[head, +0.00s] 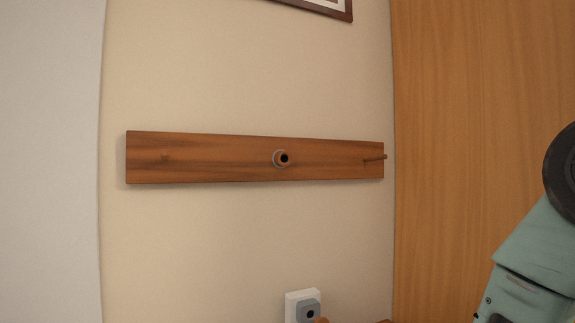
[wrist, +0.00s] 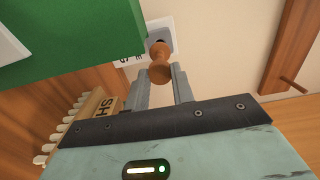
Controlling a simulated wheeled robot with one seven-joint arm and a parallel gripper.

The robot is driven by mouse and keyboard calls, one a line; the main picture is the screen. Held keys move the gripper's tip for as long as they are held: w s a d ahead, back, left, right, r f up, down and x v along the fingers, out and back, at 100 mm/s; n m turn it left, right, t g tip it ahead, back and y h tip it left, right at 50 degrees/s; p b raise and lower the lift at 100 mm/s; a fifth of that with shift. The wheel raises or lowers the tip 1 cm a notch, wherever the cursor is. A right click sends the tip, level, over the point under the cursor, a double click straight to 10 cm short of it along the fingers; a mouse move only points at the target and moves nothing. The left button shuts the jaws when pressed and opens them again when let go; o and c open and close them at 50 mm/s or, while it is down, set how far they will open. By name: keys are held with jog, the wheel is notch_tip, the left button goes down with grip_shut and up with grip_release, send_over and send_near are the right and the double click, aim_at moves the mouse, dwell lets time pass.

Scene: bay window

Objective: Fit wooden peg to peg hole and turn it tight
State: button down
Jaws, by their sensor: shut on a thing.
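My gripper (wrist: 161,82) shows in the wrist view, its two grey fingers on either side of a turned wooden peg (wrist: 159,62). It is shut on this peg, whose rounded end points away from me, in front of a white and grey fitting. In the head view a wooden rail (head: 220,160) is on the wall. The peg hole (head: 282,158), a dark opening in a grey ring, is at its middle. The fingers are out of the head view.
The white and grey fitting (head: 302,303) is low on the wall, below the rail. A green block (wrist: 75,40) fills the upper left of the wrist view. A lettered wooden box (wrist: 98,112) and a row of pale tips (wrist: 62,130) are at left.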

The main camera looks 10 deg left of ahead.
jog(key=shift+r, duration=0.1)
dwell(0.7)
jog(key=s+a+r+p, duration=0.1)
jog(key=s+r+p, duration=0.1)
jog(key=r+p, duration=1.2)
jog(key=s+a+r+p, duration=0.2)
jog(key=r+p, duration=1.2)
jog(key=r, duration=0.6)
jog(key=shift+s+r, duration=0.2)
jog(key=shift+s, duration=0.1)
jog(key=shift+f+b, duration=0.2)
jog(key=shift+b, duration=0.45)
jog(key=shift+b+x, duration=0.4)
jog(key=shift+x, duration=2.55)
jog(key=shift+r, duration=0.15)
jog(key=shift+d+b, duration=0.1)
jog(key=shift+b, duration=1.3)
jog(key=shift+b+x, duration=0.5)
jog(key=shift+x, duration=0.8)
